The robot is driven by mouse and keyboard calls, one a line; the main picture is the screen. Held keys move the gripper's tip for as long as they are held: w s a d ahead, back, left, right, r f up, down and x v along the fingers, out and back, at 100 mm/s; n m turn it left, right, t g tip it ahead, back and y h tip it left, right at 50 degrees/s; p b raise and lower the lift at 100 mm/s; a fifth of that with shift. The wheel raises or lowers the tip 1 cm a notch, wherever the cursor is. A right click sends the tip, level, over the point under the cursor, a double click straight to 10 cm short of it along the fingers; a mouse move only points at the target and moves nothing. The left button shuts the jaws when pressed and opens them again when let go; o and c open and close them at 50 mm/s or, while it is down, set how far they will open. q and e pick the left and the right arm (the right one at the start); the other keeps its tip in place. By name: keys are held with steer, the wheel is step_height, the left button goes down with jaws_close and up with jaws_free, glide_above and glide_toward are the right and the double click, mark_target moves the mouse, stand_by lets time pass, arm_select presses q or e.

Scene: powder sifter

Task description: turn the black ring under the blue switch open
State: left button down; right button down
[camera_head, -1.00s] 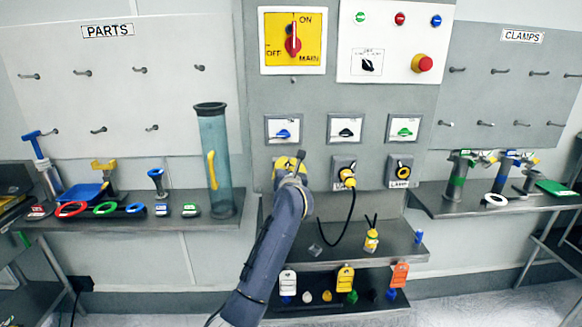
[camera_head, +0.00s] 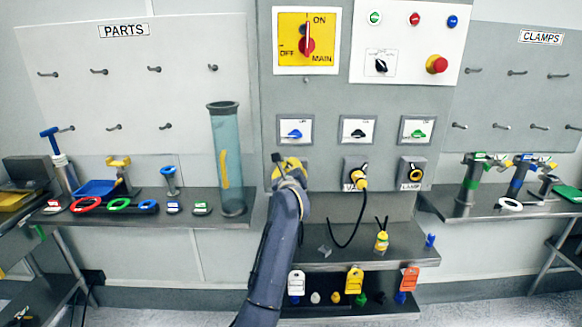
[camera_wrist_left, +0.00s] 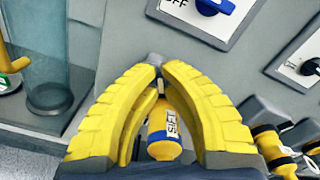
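The blue switch (camera_head: 294,134) is on the grey panel, and part of it shows at the top of the left wrist view (camera_wrist_left: 212,5). My left gripper (camera_head: 289,165) is at the socket spot below it. In the left wrist view its yellow fingers (camera_wrist_left: 158,68) curve inward with tips close together. A yellow and blue plug (camera_wrist_left: 165,138) with a printed label lies between them. The fingers hide the black ring and most of the socket, so their contact with the ring cannot be seen. My right gripper is not in view.
A plugged socket (camera_head: 355,172) with a cable stands to the right, near my left gripper. The LAMP socket (camera_head: 412,173) is farther right. A clear tube (camera_head: 230,165) stands on the left shelf. A lower shelf (camera_head: 345,258) holds a small yellow bottle (camera_head: 381,240).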

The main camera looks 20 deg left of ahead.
arm_select(q)
steer(key=shift+a, duration=0.1)
stand_by(0.3)
steer(key=c, duration=1.5)
jaws_free()
steer(key=v, duration=1.2)
